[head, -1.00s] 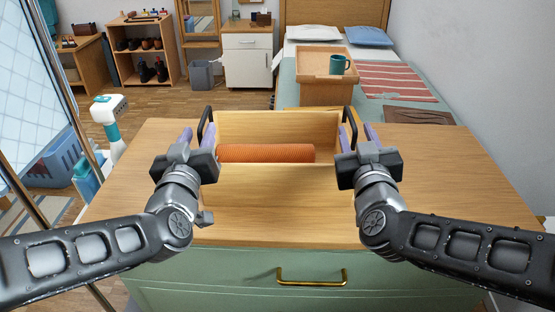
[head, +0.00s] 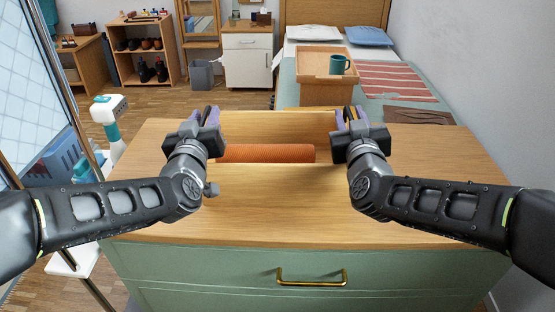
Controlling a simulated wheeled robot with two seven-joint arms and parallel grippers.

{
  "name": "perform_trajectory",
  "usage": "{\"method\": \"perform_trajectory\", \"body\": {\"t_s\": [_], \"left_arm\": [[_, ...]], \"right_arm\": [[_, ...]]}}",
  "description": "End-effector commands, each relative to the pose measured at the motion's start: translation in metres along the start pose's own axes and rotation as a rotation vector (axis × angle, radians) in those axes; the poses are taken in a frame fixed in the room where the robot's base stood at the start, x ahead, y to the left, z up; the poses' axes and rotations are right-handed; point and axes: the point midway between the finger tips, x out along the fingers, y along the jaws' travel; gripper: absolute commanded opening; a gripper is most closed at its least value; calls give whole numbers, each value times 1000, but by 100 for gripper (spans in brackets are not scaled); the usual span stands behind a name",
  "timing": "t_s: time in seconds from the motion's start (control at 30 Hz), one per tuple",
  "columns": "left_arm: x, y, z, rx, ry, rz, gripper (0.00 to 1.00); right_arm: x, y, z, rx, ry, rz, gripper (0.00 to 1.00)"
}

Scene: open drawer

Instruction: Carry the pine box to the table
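The pine box (head: 275,127) is an open light-wood box with a black handle at each end. It sits on the wooden top of a green chest of drawers (head: 330,215), with an orange ribbed roll (head: 267,153) inside. My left gripper (head: 205,113) is at the left handle, its purple fingers on either side of it and still apart. My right gripper (head: 348,114) is at the right handle in the same way. The grippers hide most of both handles and the box's ends. I cannot make out a separate table with certainty.
A wooden tray box (head: 312,90) with a teal mug (head: 340,64) stands on the bed behind. A white and teal spray bottle (head: 110,125) is left of the chest. A shoe shelf (head: 142,50) and a white cabinet (head: 248,58) stand at the back, with open floor before them.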

Motion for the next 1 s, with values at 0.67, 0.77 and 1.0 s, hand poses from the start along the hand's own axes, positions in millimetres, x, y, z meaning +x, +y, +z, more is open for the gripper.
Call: {"method": "perform_trajectory", "body": {"t_s": [0.67,0.77,1.0], "left_arm": [[0,1,0,0,0,1,0],[0,1,0,-1,0,1,0],[0,1,0,-1,0,1,0]], "right_arm": [[0,0,0,-1,0,0,0],[0,0,0,-1,0,-1,0],[0,-1,0,-1,0,-1,0]]}}
